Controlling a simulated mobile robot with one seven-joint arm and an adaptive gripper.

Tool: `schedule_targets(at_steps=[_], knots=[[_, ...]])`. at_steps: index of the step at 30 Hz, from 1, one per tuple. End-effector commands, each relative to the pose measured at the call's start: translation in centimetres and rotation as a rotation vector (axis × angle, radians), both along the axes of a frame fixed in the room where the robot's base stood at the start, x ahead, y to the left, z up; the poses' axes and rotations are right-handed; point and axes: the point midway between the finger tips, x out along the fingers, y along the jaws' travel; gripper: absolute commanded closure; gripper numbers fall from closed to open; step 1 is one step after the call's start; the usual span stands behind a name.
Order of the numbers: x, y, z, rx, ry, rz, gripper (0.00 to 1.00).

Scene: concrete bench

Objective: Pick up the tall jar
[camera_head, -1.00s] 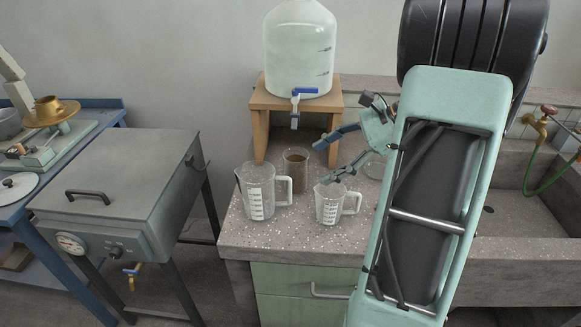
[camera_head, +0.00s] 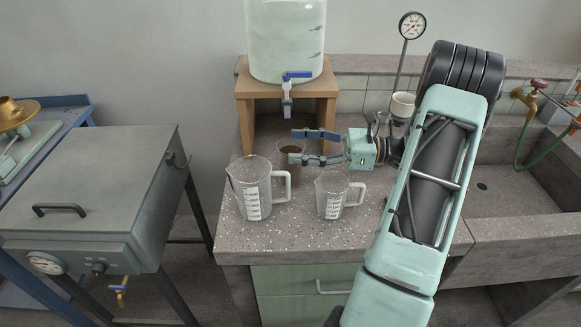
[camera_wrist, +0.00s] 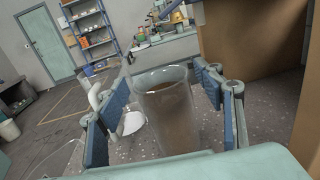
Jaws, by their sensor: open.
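The tall jar (camera_head: 289,172) is a clear glass with brown contents, upright on the speckled bench behind two measuring jugs. In the wrist view the tall jar (camera_wrist: 168,112) stands between the two blue finger pads, with a gap on each side. My gripper (camera_head: 296,147) is open and comes in from the right at the height of the jar's upper part. In the wrist view my gripper (camera_wrist: 160,85) has its fingers spread either side of the rim. The lower finger covers part of the jar in the head view.
A large clear jug (camera_head: 252,190) and a smaller jug (camera_head: 331,196) stand close in front. A wooden stand (camera_head: 328,100) with a big water bottle (camera_head: 286,38) is behind. A gauge (camera_head: 412,26), the sink (camera_head: 500,205) and a grey metal box (camera_head: 95,190) flank the bench.

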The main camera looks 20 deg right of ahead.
Motion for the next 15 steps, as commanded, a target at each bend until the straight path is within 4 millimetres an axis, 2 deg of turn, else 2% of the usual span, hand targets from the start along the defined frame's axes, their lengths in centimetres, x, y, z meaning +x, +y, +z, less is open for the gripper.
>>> schedule_targets(at_steps=[1,6,15], knots=[[0.0,0.0,-1.4,0.003,0.003,0.001,0.38],[0.0,0.0,-4.1,-0.001,0.003,0.0,0.38],[1.0,1.9,-3.8,-0.002,0.0,0.002,0.38]])
